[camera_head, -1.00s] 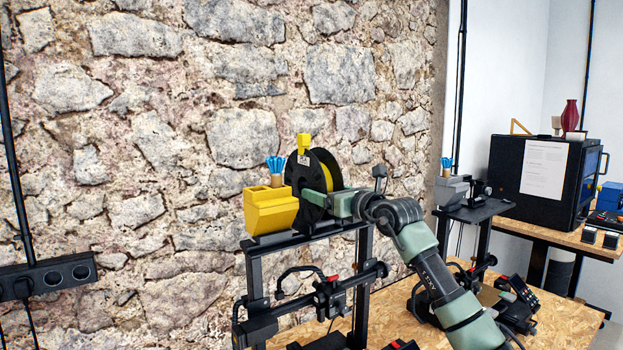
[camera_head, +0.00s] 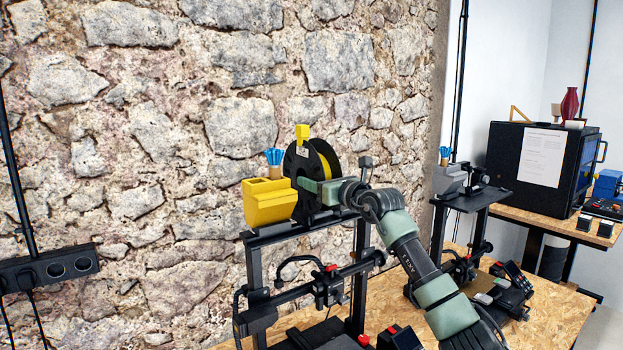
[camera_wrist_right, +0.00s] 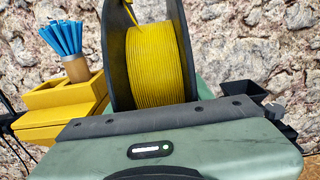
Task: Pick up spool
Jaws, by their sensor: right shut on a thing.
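The spool (camera_head: 330,160) is a black reel wound with yellow filament, upright above the top bar of the near printer frame. In the right wrist view the yellow windings (camera_wrist_right: 155,65) show between the black flanges. My right gripper (camera_head: 312,187) reaches in from the right and is shut on the spool near its lower part. The fingertips are partly hidden by the spool and by the gripper body. I cannot tell whether the spool still touches its support. My left gripper is not in view.
A stone wall (camera_head: 120,150) is close behind. A second printer (camera_head: 470,200) and a black enclosure (camera_head: 540,165) stand to the right.

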